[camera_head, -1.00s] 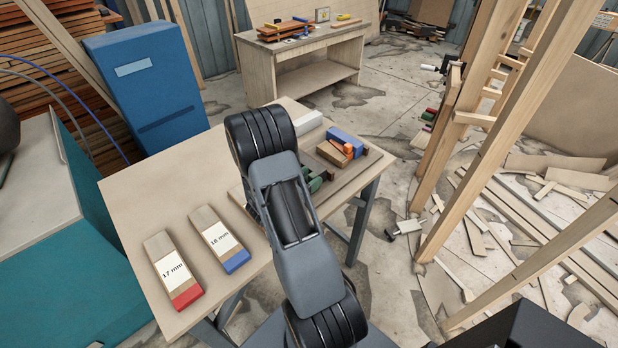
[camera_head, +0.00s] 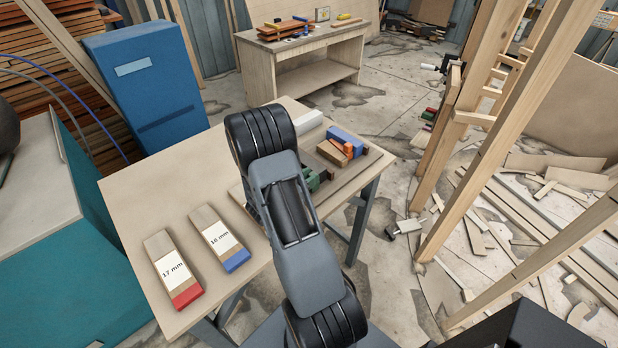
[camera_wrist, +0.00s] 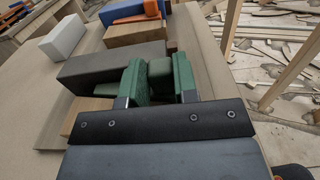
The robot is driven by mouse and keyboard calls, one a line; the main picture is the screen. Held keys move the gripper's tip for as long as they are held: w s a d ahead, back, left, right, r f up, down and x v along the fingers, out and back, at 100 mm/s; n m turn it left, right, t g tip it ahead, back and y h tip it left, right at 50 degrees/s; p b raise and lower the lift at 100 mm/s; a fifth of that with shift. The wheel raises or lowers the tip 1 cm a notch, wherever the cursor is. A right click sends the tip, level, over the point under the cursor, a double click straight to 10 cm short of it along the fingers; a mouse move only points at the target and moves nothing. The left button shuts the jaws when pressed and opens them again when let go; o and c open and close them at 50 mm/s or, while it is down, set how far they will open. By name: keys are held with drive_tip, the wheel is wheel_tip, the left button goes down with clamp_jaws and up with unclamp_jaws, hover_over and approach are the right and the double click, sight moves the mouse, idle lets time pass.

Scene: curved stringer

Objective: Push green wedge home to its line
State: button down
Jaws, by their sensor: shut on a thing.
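My gripper (camera_wrist: 158,76) shows in the wrist view as two green fingers on grey mounts, in front of a dark plate. It is shut on a darker green block, which I take for the green wedge (camera_wrist: 160,71). The wedge lies between the fingers, beside a long grey-brown bar (camera_wrist: 105,68). Its lower end and any line for it are hidden. In the head view my arm covers most of this spot. Only a bit of green shows right of the arm, and I cannot tell finger from wedge there.
A white block (camera_wrist: 63,38), a wooden block (camera_wrist: 137,33), and blue (camera_head: 345,137) and orange (camera_head: 347,149) pieces stand farther back. Blocks marked 17 mm (camera_head: 172,269) and 18 mm (camera_head: 219,238) lie on the left of the table (camera_head: 150,195).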

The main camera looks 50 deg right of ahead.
drive_tip(key=shift+w+d+f+b, duration=0.15)
drive_tip(key=shift+w+b, duration=0.1)
drive_tip(key=shift+w, duration=0.25)
drive_tip(key=shift+w+d+r+b, duration=0.1)
drive_tip(key=shift+w+b, duration=0.1)
drive_tip(key=shift+w, duration=0.55)
drive_tip(key=c, duration=0.9)
unclamp_jaws()
drive_tip(key=a+b, duration=0.1)
drive_tip(key=a, duration=0.8)
drive_tip(key=w+a+b, duration=0.1)
drive_tip(key=a, duration=0.3)
drive_tip(key=shift+a+b, duration=0.3)
drive_tip(key=shift+a, duration=0.05)
